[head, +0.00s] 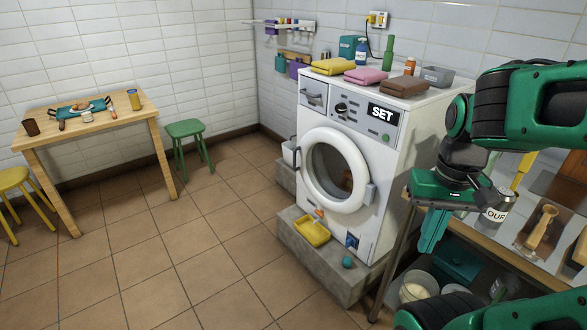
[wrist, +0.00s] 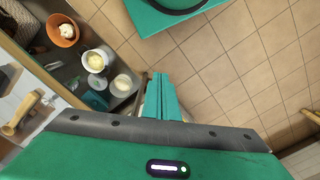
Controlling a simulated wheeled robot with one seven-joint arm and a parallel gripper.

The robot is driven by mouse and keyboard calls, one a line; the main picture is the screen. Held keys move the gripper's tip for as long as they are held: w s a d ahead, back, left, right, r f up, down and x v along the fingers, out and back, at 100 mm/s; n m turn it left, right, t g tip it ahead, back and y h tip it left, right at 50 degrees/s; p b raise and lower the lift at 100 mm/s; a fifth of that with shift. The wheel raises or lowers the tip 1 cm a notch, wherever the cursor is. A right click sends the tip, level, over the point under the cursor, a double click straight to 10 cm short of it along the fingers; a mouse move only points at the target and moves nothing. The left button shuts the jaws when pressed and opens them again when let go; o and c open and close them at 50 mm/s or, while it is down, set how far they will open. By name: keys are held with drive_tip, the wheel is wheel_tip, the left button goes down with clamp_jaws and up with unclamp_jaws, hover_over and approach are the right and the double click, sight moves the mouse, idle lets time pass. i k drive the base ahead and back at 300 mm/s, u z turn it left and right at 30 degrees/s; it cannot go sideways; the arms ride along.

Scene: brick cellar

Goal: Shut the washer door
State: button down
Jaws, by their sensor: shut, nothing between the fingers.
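The white washer (head: 385,150) stands on a grey stone plinth in the head view. My gripper (head: 430,246) is to the right of the washer, apart from the door, pointing down. Its green fingers are together and empty, also in the wrist view (wrist: 163,82). The washer door does not show clearly in the wrist view.
A yellow tray (head: 312,231) and a teal ball (head: 347,262) lie on the plinth (head: 312,262) below the door. A bench (head: 470,232) with bowls on its lower shelf stands right, close to my gripper. Tiled floor (head: 190,270) is open at left front; a green stool (head: 186,129) stands further back.

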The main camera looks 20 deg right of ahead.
sight(364, 192)
drive_tip(key=k, duration=0.7)
drive_tip(key=u, duration=0.4)
drive_tip(key=i, duration=2)
drive_tip(key=z, duration=0.55)
